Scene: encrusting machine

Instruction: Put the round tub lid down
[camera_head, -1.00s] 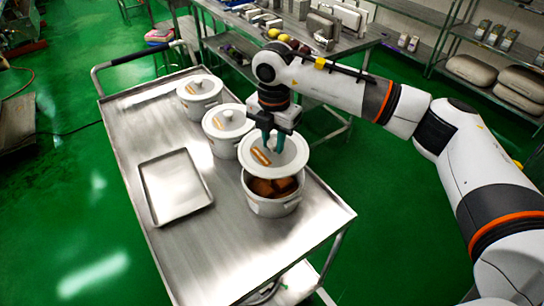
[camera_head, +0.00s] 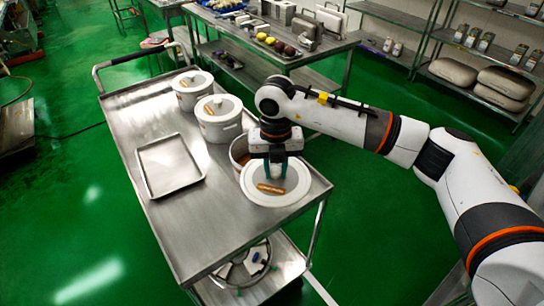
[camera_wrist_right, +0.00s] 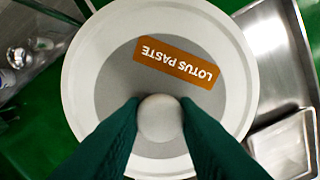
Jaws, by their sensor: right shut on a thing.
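My right gripper (camera_head: 276,176) is shut on the knob (camera_wrist_right: 159,118) of the round tub lid (camera_head: 268,196). The lid is white and grey with an orange label (camera_wrist_right: 177,62) reading "LOTUS PASTE". It looks level, over the near right end of the steel cart (camera_head: 215,215), in front of the open tub. Whether it touches the cart top cannot be told. The open white tub (camera_head: 236,160) stands just behind, partly hidden by the gripper and lid, with brown contents showing. My left gripper is not in view.
Two lidded white tubs (camera_head: 218,119) (camera_head: 195,91) stand farther back on the cart. An empty metal tray (camera_head: 151,181) lies at the cart's left. The cart top between tray and near edge is clear. A bench (camera_head: 275,62) with several items stands behind.

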